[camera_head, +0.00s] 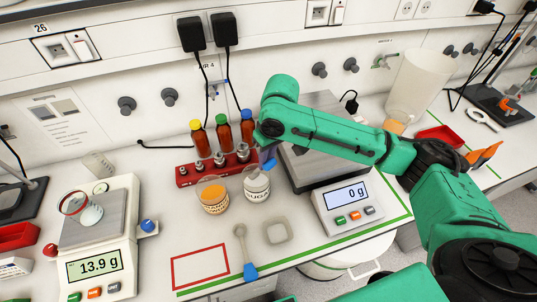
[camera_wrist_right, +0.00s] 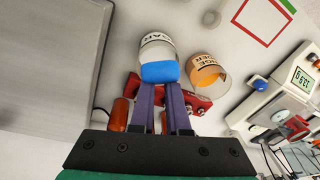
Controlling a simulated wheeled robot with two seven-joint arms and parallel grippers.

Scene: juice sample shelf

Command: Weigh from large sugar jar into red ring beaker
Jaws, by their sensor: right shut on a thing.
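The sugar jar (camera_head: 257,190), clear with a white label and white contents, stands mid-bench; it also shows in the wrist view (camera_wrist_right: 158,42). My right gripper (camera_head: 266,156) is over its mouth, shut on a blue handle-like piece (camera_wrist_right: 160,72) at its fingertips. What lies below that piece is hidden. The red ring beaker (camera_head: 75,203) stands on the left balance's pan (camera_head: 97,233) with white material in it. That balance's display (camera_head: 93,267) reads 13.9 g. My left gripper is not in view.
An orange powder jar (camera_head: 213,198) stands left of the sugar jar, before a red rack (camera_head: 184,178) of capped brown bottles. A blue-handled spoon (camera_head: 243,249) and a pale dish (camera_head: 278,230) lie in front. A larger scale (camera_head: 347,205) reads 0 g. The red-outlined square (camera_head: 173,273) is empty.

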